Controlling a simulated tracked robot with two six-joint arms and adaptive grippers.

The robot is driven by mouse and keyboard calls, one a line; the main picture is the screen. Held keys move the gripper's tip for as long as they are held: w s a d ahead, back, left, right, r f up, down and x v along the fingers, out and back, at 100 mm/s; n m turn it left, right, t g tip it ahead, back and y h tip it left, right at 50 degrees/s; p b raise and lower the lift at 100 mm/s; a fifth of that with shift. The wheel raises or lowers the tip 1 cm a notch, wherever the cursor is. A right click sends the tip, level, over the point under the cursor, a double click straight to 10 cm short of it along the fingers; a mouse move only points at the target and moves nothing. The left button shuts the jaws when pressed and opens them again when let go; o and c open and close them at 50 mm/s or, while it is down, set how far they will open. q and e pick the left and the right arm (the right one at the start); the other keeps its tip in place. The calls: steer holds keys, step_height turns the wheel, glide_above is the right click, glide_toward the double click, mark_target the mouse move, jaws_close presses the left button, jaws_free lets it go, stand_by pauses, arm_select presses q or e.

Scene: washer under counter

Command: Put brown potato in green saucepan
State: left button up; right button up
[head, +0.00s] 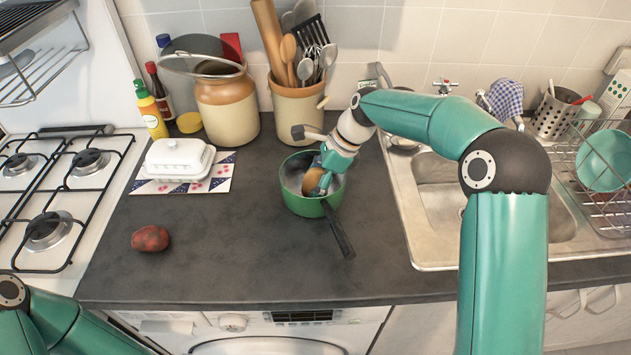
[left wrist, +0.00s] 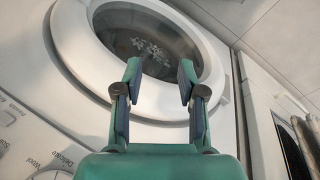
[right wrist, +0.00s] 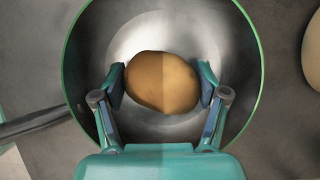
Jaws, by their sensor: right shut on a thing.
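The green saucepan (head: 304,203) stands on the dark counter, its black handle toward the front right. My right gripper (head: 322,180) reaches down into the pan and is shut on the brown potato (head: 311,181). In the right wrist view the potato (right wrist: 162,82) sits between both fingers of the right gripper (right wrist: 160,88), within the rim of the pan (right wrist: 258,75). I cannot tell whether the potato touches the pan's bottom. My left gripper (left wrist: 160,85) is open and empty, in front of the washer door; in the head view its fingers are out of frame.
A red potato (head: 150,238) lies on the counter at left. A white butter dish (head: 179,159) sits on a patterned mat behind it. A utensil crock (head: 297,110) stands behind the pan, the sink (head: 440,195) right of it. The front middle counter is clear.

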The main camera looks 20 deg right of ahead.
steer(key=o, duration=0.9)
steer(key=shift+f, duration=0.1)
steer(key=v, duration=1.2)
steer(key=shift+d, duration=0.1)
